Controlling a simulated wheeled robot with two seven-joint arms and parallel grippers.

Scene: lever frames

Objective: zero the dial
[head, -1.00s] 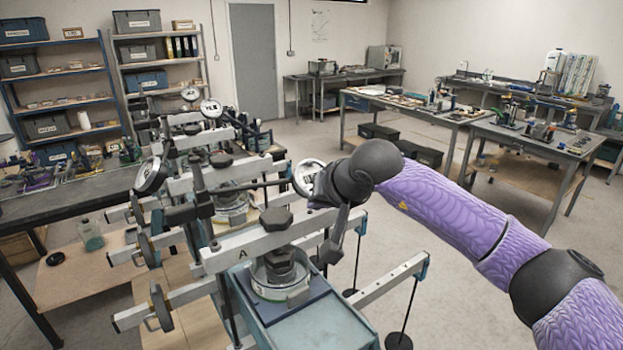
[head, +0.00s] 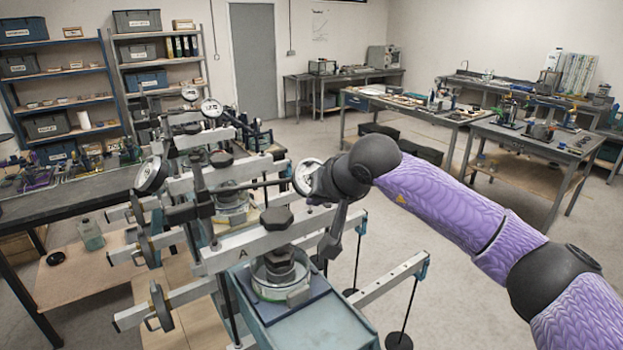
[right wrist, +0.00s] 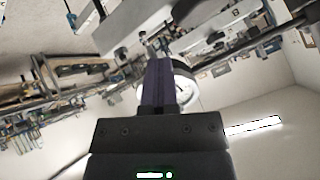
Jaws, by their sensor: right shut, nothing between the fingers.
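A round white-faced dial (head: 302,178) with a dark rim is mounted on the horizontal rod of the front lever frame (head: 225,257), the one marked A. My right gripper (head: 318,189) is at the right side of this dial and hides part of it. In the right wrist view, the shut, empty fingers (right wrist: 160,84) stand in front of the white dial face (right wrist: 187,90). I cannot tell whether the fingers touch the dial. The needle and markings are too small to read. My left gripper is not in view.
More lever frames stand behind, with other dials (head: 152,176) (head: 211,108). Weight hangers (head: 399,340) hang at the front right. A dark bench (head: 70,207) lies at left, and workbenches (head: 535,140) stand at the back right. The floor between is open.

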